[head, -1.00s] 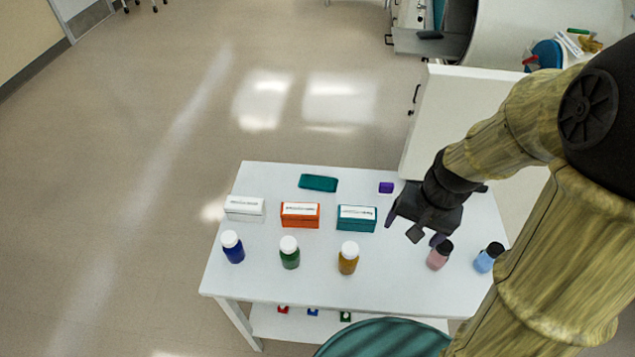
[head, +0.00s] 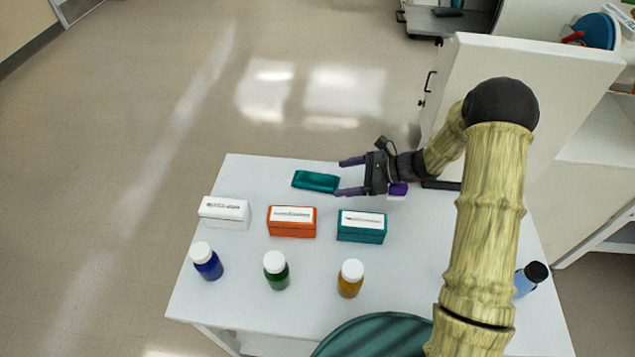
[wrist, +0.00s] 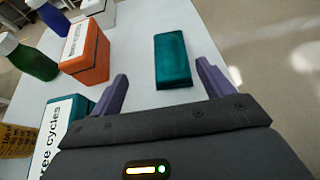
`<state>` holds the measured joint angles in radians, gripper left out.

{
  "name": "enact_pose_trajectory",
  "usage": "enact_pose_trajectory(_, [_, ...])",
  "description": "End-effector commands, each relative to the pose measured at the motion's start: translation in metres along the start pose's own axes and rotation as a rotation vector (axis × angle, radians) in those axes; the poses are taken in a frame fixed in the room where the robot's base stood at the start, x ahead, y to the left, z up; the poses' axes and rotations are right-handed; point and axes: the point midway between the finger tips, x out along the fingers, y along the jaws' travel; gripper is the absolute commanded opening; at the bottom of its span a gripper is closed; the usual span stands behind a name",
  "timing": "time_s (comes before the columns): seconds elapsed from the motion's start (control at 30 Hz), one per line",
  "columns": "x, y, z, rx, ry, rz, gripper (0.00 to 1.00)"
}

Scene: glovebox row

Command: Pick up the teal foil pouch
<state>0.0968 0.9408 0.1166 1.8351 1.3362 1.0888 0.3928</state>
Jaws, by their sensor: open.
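The teal foil pouch (head: 316,181) lies flat near the far edge of the white table, behind the orange box. My gripper (head: 345,176) is open, with its two purple fingers pointing left toward the pouch. In the head view the fingertips are just right of the pouch's right end. In the wrist view the pouch (wrist: 172,60) lies ahead, between the lines of the two fingers (wrist: 163,82), with nothing between the jaws. I cannot tell how high the fingers are above the table.
A white box (head: 226,213), an orange box (head: 291,223) and a teal box (head: 361,228) stand in a row in front. Blue (head: 207,263), green (head: 276,273) and amber (head: 350,280) bottles stand nearer. A purple item (head: 398,189) is by my gripper. The table's far left is clear.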

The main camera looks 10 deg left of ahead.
Motion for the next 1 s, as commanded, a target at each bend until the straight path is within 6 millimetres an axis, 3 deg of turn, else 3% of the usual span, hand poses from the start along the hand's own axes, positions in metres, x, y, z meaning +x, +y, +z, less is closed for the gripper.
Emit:
enact_pose_trajectory(0.03, [0.006, -0.003, -0.010, 0.013, -0.014, -0.009, 0.80])
enact_pose_trajectory(0.2, [0.011, -0.009, -0.017, 0.040, -0.044, -0.027, 0.80])
enact_pose_trajectory(0.53, [0.011, -0.010, -0.016, 0.042, -0.045, -0.028, 0.80])
enact_pose_trajectory(0.8, [0.034, -0.010, -0.016, 0.041, -0.044, -0.027, 0.80])
enact_pose_trajectory(1.0, [0.034, -0.011, -0.015, 0.042, -0.044, -0.029, 0.80])
